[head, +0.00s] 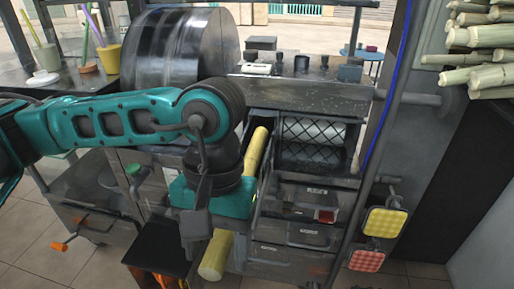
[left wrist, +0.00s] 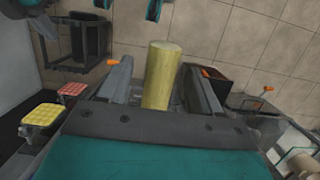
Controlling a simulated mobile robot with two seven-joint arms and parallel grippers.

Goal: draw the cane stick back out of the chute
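The yellow cane stick (head: 256,150) slants through the middle of the head view. Its upper part lies beside the mesh-fronted press (head: 312,132), and its lower end shows below my left gripper. My left gripper (head: 197,225) hides the stick's middle. In the left wrist view the cane stick (left wrist: 161,78) stands between the two spread fingers of the left gripper (left wrist: 160,85). A gap shows on its left side, and it is close to the right finger. The gripper looks open around it. The chute is mostly hidden behind my arm. My right gripper is not in view.
A large metal drum (head: 180,48) stands behind my left arm. Pale cane stalks (head: 485,45) are stacked at the upper right. Yellow (head: 385,222) and red (head: 366,261) pads hang at the lower right. A yellow cup (head: 108,58) stands on the left counter.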

